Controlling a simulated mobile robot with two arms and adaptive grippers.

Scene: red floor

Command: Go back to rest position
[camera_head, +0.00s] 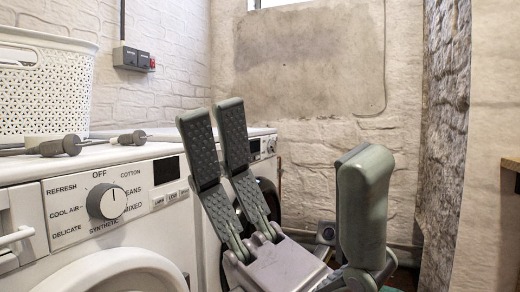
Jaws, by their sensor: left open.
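My left gripper (287,135) is in the lower middle of the head view, close to the camera, with its fingers pointing up. Two dark padded fingers stand side by side on the left, and one thick grey-green finger stands apart on the right. The gap between them is wide and empty, with the plaster wall behind. Its palm shows at the bottom edge. My right gripper is not in view.
A white washing machine (140,205) with a dial stands at left; a second machine (262,147) is partly hidden behind my gripper. A white perforated basket (45,88) and grey-handled tools (62,146) rest on top. A stone pillar (445,120) stands at right.

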